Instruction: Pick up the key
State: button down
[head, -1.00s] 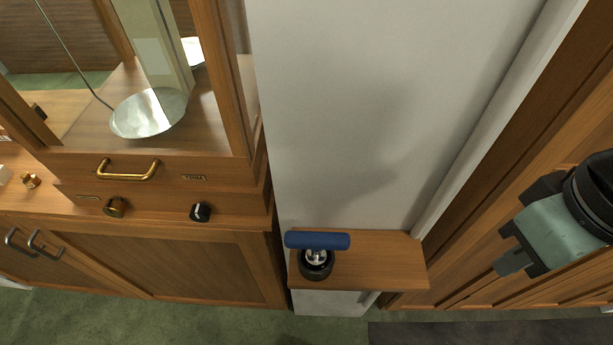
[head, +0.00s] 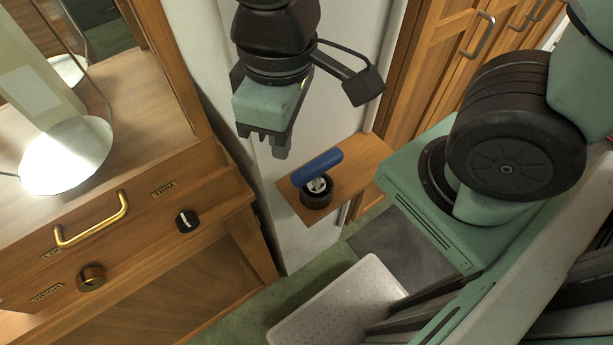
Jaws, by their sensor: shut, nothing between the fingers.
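A blue bar handle (head: 317,167) on a short metal stem stands in a round black holder (head: 316,200) on a small wooden shelf. It is the only thing in view that looks like the key, and its lower end is hidden in the holder. My gripper (head: 270,142) hangs pointing down, up and to the left of the blue handle in the picture. Its fingers are shut and empty, and they appear apart from the handle.
The small shelf (head: 355,165) is otherwise bare. A white wall post stands behind the shelf. Wooden doors (head: 455,60) stand at the back right.

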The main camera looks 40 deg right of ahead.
aim_at(317, 180)
jog(key=j+z, duration=0.1)
jog(key=z, duration=0.75)
jog(key=j+z, duration=0.15)
jog(key=z, duration=0.25)
jog(key=k+z, duration=0.1)
jog(key=z, duration=0.35)
jog(key=k+j, duration=0.65)
